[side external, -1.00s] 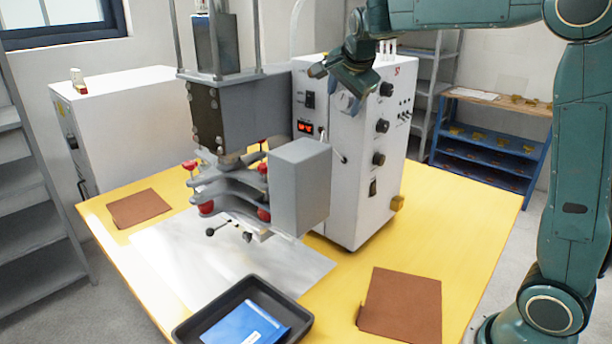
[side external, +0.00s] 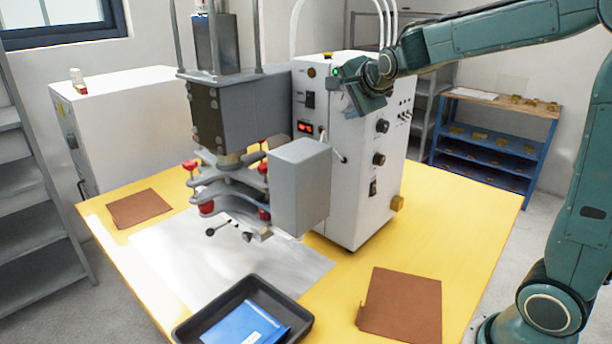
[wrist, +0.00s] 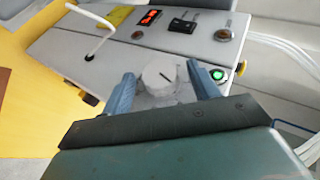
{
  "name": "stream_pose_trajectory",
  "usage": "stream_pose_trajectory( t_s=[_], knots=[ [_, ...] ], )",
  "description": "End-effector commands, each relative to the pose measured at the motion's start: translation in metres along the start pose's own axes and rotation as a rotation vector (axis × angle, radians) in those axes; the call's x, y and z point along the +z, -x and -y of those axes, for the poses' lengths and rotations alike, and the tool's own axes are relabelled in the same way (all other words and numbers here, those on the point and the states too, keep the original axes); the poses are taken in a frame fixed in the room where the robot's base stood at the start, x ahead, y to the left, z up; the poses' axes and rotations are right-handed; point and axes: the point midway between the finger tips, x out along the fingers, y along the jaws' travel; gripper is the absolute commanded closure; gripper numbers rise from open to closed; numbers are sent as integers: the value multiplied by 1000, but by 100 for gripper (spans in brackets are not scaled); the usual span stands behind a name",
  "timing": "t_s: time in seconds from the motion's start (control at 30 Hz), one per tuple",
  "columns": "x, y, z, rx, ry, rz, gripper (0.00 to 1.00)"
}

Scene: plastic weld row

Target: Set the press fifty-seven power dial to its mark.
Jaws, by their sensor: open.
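The power dial (wrist: 159,73) is a pale round knob with a short dark pointer line on its face, seen in the wrist view. It sits on the control panel of the white press cabinet (side external: 345,190). My gripper (wrist: 160,78) is open, with one blue-grey finger on each side of the dial. Gaps seem to show between fingers and knob, but contact at the tips is unclear. The dial's scale and mark cannot be made out. In the side view my gripper (side external: 352,92) is at the cabinet's upper front edge and hides the dial.
Around the dial are a lit green button (wrist: 218,74), an orange lamp (wrist: 222,36), a black rocker switch (wrist: 183,26) and a red display (wrist: 149,16). A thin white lever (wrist: 97,35) sticks out.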

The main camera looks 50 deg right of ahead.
Motion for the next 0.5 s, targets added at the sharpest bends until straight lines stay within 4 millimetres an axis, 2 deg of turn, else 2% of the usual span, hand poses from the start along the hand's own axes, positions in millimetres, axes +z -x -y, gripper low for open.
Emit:
stream_pose_trajectory(
  t_s=[0.5],
  knots=[
    [0,0,-4,-183,-77,0,40]
  ],
)
